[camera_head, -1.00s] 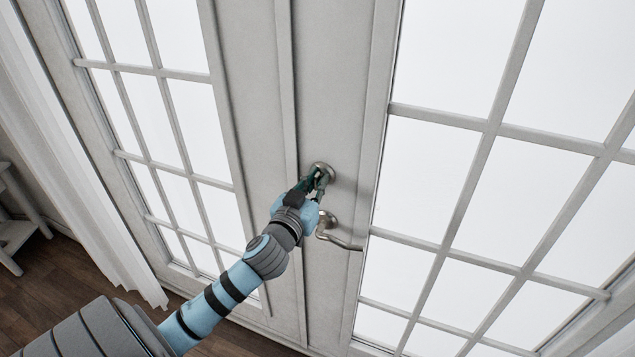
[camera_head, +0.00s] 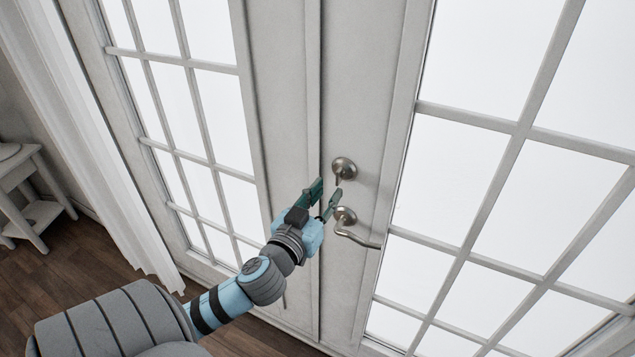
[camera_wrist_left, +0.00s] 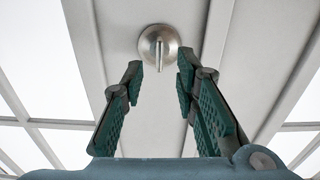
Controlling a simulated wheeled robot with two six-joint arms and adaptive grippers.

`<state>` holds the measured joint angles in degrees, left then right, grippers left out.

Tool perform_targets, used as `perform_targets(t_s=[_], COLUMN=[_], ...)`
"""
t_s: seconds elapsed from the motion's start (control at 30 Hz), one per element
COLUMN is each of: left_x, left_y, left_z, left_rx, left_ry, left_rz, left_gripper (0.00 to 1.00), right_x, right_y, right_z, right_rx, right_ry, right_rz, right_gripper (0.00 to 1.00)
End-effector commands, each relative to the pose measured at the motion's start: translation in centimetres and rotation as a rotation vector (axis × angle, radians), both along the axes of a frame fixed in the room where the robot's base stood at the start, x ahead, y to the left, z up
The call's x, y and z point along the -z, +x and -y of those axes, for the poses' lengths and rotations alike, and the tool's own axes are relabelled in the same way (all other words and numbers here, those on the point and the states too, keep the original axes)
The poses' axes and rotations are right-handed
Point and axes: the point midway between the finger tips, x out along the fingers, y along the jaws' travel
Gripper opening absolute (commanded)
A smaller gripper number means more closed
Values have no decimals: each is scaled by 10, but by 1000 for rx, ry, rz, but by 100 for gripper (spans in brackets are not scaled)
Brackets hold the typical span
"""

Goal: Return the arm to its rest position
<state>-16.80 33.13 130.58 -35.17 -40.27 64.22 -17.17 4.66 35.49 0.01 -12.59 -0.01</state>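My left gripper (camera_head: 323,199) is in front of the white double door (camera_head: 360,95), with its two fingers spread apart and nothing between them. In the left wrist view the open fingers (camera_wrist_left: 159,82) point at the round deadbolt with its thumb turn (camera_wrist_left: 158,45), and a gap shows between the fingertips and it. In the head view the deadbolt (camera_head: 344,167) is just above and right of the fingertips. The lever handle (camera_head: 357,236) is below the deadbolt, close to the right finger in the picture. My right gripper is not in view.
Glass panes (camera_head: 455,170) fill both door leaves, which look shut. A white curtain (camera_head: 85,150) hangs at the left. A small white table (camera_head: 35,200) stands at the far left on the dark wood floor (camera_head: 90,275).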

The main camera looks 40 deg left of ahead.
Motion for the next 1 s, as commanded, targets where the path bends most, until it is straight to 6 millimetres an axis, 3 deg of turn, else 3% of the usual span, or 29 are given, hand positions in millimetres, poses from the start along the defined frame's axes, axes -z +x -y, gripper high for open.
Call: perform_targets(t_s=[0.1, 0.27, 0.8, 0.9, 0.97, 1.0], left_x=[1, 0, 0, -1, 28, 58], left_y=[-29, -48, -50, -49, -43, -41], left_z=[8, 13, 13, 18, 16, 9], left_rx=[2, 1, 0, 22, 51, 63], left_ry=[1, 0, 4, 99, 211, 272], left_rz=[-3, -1, 0, -23, -116, -198], left_gripper=[28, 28, 28, 28, 28, 28], right_x=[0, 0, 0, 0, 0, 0], right_y=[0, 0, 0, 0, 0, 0], right_z=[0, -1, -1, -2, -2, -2], right_rx=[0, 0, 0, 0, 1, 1], right_ry=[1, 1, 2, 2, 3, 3], right_rz=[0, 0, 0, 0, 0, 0], right_gripper=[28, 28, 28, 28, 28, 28])
